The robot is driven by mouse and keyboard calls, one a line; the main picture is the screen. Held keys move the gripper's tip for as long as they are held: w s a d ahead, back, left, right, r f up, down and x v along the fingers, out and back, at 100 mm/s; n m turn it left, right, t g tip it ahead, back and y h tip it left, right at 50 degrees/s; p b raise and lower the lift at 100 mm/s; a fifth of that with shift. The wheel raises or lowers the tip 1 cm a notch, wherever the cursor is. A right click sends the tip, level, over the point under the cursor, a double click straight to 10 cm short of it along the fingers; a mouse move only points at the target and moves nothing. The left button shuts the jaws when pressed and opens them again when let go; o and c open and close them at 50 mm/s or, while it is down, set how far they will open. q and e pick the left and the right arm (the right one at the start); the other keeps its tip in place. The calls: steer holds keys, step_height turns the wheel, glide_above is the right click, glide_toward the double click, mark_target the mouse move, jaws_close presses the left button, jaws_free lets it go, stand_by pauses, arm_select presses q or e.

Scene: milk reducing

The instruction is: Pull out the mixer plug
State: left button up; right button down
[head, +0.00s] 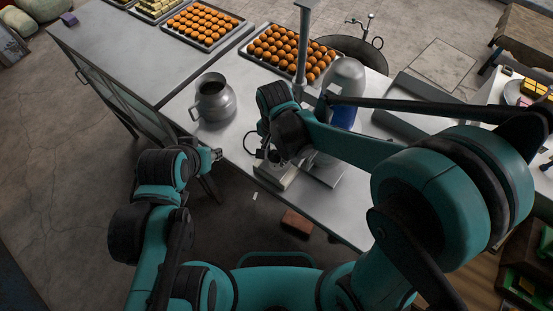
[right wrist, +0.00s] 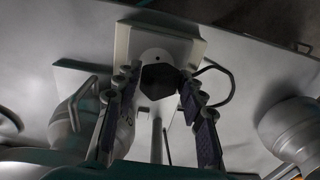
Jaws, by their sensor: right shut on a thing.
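The mixer plug (right wrist: 160,80) is black and sits at the round white socket face in the right wrist view. The socket stands on a pale box (head: 276,174) on the metal table. My right gripper (right wrist: 159,98) has its fingers on both sides of the plug and is shut on it. In the head view my right gripper (head: 277,152) is over the box and hides the plug. A black cord (right wrist: 226,84) curves off to the right in the wrist view. My left gripper (head: 216,154) is near the table's front edge, away from the plug; its fingers are too small to judge.
A metal jug (head: 214,100) stands on the table to the left. Trays of round orange items (head: 290,50) lie at the back. A grey machine with a blue part (head: 344,115) and a vertical metal pole (head: 303,45) stand behind my right arm. A brown brick (head: 297,222) lies on the floor.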

mark_target(275, 153)
steer(key=shift+r+p, duration=1.4)
steer(key=shift+r, duration=0.75)
